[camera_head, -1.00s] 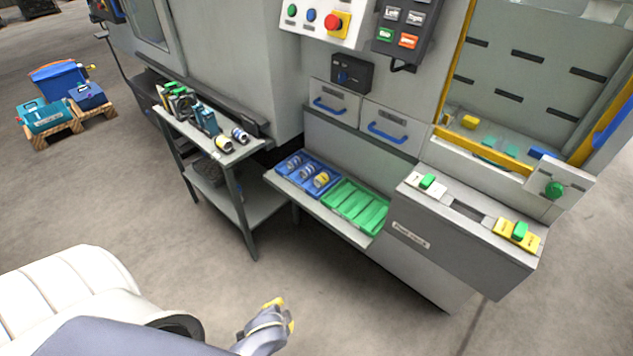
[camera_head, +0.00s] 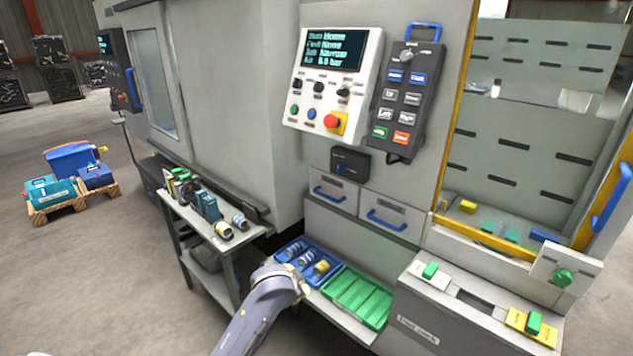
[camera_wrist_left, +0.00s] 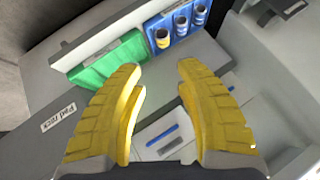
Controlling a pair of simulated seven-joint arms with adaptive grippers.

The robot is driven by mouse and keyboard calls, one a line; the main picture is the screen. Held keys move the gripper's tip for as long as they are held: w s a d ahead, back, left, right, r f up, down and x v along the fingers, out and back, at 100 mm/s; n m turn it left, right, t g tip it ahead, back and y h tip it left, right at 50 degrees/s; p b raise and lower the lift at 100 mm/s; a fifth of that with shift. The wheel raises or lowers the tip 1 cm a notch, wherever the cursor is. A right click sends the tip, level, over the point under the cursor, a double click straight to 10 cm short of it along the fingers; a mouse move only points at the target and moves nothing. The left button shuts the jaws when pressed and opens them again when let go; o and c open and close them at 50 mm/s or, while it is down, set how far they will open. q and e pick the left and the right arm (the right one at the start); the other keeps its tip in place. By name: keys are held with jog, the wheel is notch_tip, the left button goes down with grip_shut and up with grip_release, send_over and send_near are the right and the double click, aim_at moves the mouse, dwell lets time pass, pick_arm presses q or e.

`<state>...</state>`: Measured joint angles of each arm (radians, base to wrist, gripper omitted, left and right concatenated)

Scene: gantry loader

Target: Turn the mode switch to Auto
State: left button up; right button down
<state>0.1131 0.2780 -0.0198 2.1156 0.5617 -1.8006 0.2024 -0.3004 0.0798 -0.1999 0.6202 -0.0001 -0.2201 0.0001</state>
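The control panel (camera_head: 333,75) stands upright on the machine front in the head view, with a lit screen, three black rotary knobs (camera_head: 319,87), green and blue buttons and a red emergency stop. A dark pendant (camera_head: 406,95) beside it also has a knob (camera_head: 406,53) at its top. The knob labels are too small to read, so I cannot tell which is the mode switch or its setting. My left gripper (camera_wrist_left: 160,105) is open and empty in the left wrist view, its yellow fingers apart before the drawers and trays. My right gripper is not in view.
Below the panel are a black switch box (camera_head: 350,164), two blue-handled drawers (camera_head: 393,216), a blue tray (camera_head: 290,249) with cylinders and a green tray (camera_head: 357,299). A cart (camera_head: 240,238) stands left. A two-button console (camera_head: 455,312) juts out right.

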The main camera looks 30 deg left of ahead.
pick_arm(q)
jog(key=w+a+r+n+h, duration=0.1)
jog(key=w+a+r, duration=0.3)
jog(key=w+r, duration=0.75)
jog(key=n+t+h, duration=0.1)
jog(key=t+h, duration=0.3)
jog(key=h, duration=0.1)
send_near(316, 83)
jog(key=x, duration=1)
jog(key=shift+w, duration=0.25)
jog(key=shift+f, duration=0.1)
grip_shut()
